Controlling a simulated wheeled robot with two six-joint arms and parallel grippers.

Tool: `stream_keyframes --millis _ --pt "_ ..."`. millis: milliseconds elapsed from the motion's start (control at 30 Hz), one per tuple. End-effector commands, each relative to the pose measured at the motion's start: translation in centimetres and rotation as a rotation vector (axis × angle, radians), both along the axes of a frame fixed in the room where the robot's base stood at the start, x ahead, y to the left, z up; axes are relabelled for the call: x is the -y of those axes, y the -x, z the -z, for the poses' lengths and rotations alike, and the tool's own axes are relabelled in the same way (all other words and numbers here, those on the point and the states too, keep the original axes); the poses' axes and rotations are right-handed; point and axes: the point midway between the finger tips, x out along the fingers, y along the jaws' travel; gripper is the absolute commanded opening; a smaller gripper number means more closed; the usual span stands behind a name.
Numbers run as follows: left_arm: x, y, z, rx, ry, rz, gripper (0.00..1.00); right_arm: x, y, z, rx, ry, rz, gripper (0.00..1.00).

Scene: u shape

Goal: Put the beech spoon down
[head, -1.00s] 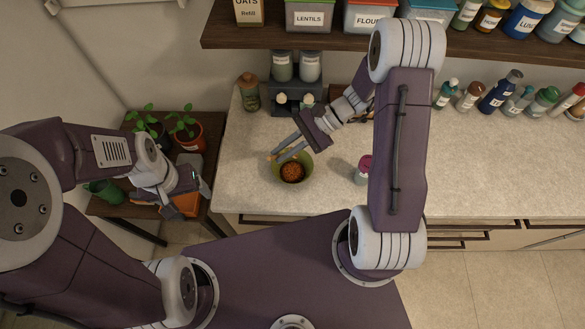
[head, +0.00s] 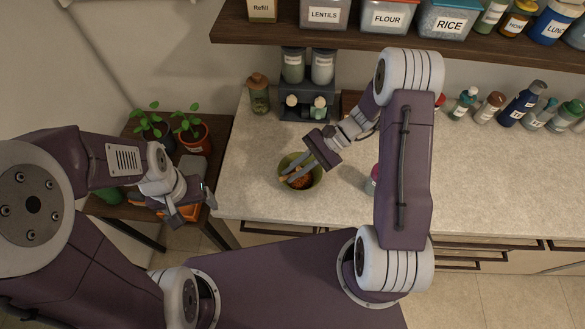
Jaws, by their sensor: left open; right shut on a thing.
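An olive-green bowl (head: 316,181) with orange-brown contents stands on the counter near its front left. My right gripper (head: 289,172) reaches over the bowl from the upper right, its fingertips at the bowl's opening. It is shut on a thin, light-wood piece, apparently the beech spoon (head: 285,178). Only a small part of the spoon shows at the fingertips; I cannot tell whether it touches the bowl or its contents. My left gripper (head: 193,212) is open and empty, above the dark side table at the left.
The pale counter (head: 240,185) is clear left of the bowl. A pink-capped container (head: 374,178) stands to the right, partly behind my arm. A dispenser (head: 307,85) and lidded jar (head: 259,95) stand behind. Potted plants (head: 193,137) are at left. A shelf (head: 300,38) overhangs the back.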

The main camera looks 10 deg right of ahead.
Motion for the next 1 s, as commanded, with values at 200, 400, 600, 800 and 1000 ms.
stream_keyframes --millis 200,400,600,800,1000 --pt "0.0 0.0 2.0 0.000 0.000 0.000 0.77 0.2 0.1 2.6 -0.001 -0.001 -0.031 0.00" --pt "0.0 0.0 2.3 0.000 0.000 0.000 0.77 0.2 0.1 3.1 0.000 -0.001 -0.041 0.00" --pt "0.0 0.0 2.2 0.000 0.000 0.000 0.77 0.2 0.1 3.0 0.000 0.000 -0.042 0.00" --pt "0.0 0.0 2.2 0.000 0.000 0.000 0.77 0.2 0.1 3.0 0.000 0.000 -0.042 0.38" --pt "0.0 0.0 2.2 0.000 0.000 0.000 0.77 0.2 0.1 3.0 0.000 -0.001 -0.041 0.38"
